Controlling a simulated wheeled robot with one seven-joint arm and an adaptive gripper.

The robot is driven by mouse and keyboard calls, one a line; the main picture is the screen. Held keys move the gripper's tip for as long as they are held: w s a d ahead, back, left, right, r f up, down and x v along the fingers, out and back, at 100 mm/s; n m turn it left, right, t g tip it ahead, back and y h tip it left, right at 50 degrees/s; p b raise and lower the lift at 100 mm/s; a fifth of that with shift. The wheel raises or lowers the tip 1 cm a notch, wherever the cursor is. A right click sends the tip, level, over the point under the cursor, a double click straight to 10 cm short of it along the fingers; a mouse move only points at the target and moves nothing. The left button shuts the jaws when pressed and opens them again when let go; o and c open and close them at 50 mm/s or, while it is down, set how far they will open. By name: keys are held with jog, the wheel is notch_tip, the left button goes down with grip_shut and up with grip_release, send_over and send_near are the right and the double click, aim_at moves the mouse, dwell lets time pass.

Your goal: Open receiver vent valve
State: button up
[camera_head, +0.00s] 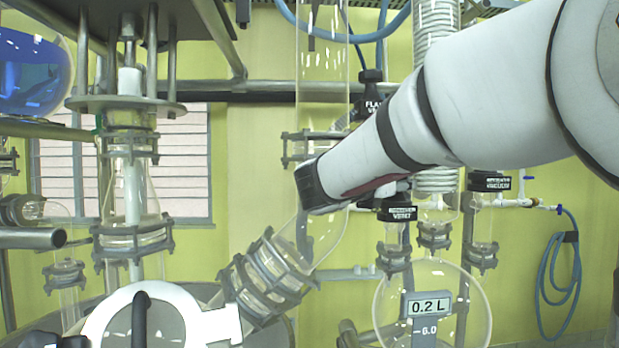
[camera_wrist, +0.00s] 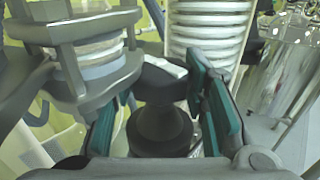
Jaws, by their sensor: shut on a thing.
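The receiver, a round glass flask (camera_head: 445,281), hangs at the lower right of the head view, with a readout of 0.2 L in front. Above its left neck is the black vent valve cap (camera_head: 397,213) with a small white-lettered label, partly covered by my arm. In the wrist view the dark valve knob (camera_wrist: 160,128) stands between my fingers, with a pale label edge behind it. My gripper (camera_wrist: 160,105) is shut on this knob, with teal pads on either side. In the head view my arm hides the fingers.
A second black-labelled valve (camera_head: 489,181) stands close to the right. The coiled glass condenser (camera_head: 436,180) rises just behind the grip. A clamped, slanted glass pipe joint (camera_head: 265,278) is to the left. A blue hose (camera_head: 560,270) hangs on the back wall.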

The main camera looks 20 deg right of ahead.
jog(key=shift+n+t+y+b, duration=0.3)
jog(key=shift+t+b, duration=0.1)
jog(key=n+t+y+b, duration=0.1)
jog(key=t+b, duration=0.1)
jog(key=n+t+y+b, duration=0.2)
jog(key=shift+d+f+n+y, duration=0.1)
jog(key=shift+f+n+y, duration=0.05)
jog(key=shift+n+y, duration=0.15)
jog(key=n+t+y+b, duration=0.3)
jog(key=y, duration=0.1)
jog(key=shift+n+y+b, duration=0.3)
jog(key=shift+y+b, duration=0.05)
jog(key=shift+y, duration=0.05)
jog(key=n+t+y+b, duration=0.1)
jog(key=y, duration=0.1)
jog(key=shift+n+y, duration=0.4)
jog(key=shift+r+n+y+b, duration=0.1)
jog(key=shift+n+y+b, duration=0.2)
jog(key=shift+n+y, duration=1.05)
jog(key=shift+r+n+y+b, duration=0.1)
jog(key=shift+n+y+b, duration=0.45)
jog(key=shift+y, duration=1.4)
jog(key=shift+n+y, duration=0.3)
jog(key=shift+n, duration=0.1)
jog(key=o, duration=1.2)
